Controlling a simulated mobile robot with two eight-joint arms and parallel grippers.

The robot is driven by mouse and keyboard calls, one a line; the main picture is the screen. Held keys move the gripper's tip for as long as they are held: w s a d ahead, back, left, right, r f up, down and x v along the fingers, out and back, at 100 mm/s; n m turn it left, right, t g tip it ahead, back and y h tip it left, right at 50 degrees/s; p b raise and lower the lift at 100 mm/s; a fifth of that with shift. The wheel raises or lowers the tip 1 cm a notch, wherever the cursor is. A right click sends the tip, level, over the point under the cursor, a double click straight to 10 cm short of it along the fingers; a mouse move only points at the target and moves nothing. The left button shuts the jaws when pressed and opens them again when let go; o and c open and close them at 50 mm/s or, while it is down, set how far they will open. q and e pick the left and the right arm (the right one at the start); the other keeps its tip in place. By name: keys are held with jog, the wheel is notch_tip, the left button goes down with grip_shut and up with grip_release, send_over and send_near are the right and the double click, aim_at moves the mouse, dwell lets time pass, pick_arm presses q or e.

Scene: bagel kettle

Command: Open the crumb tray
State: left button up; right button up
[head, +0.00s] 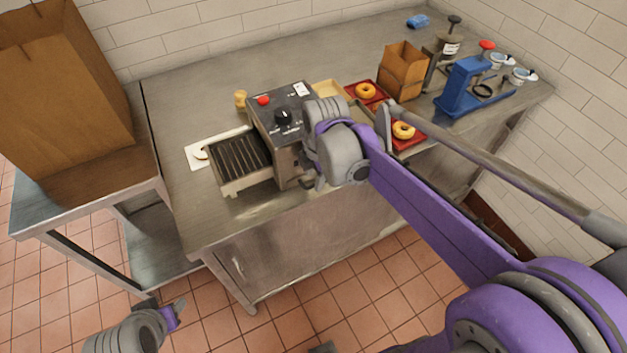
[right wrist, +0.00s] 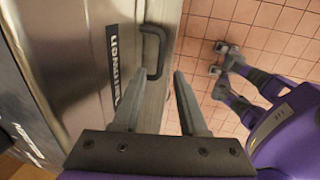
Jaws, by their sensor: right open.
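The toaster (head: 283,117) is a steel box with a red button and black knob, standing on the steel counter. In the right wrist view, a dark bar handle (right wrist: 155,48) sticks out from a steel face; I take it for the crumb tray's handle. The tray itself cannot be told apart from the body. My right gripper (right wrist: 158,78) is open and empty, its fingertips just short of the handle. In the head view my right wrist hides that side of the toaster. My left gripper (head: 163,306) hangs low over the floor, its fingers apparently apart and empty.
A slatted rack (head: 240,160) juts from the toaster's left side. Red trays with bagels (head: 403,130), a small cardboard box (head: 402,68) and a blue press (head: 466,86) stand to the right. A large box (head: 60,90) stands at left. The floor in front is clear.

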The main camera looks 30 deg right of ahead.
jog(key=shift+w+f, duration=0.25)
jog(key=shift+f, duration=1)
grip_shut()
dwell(0.5)
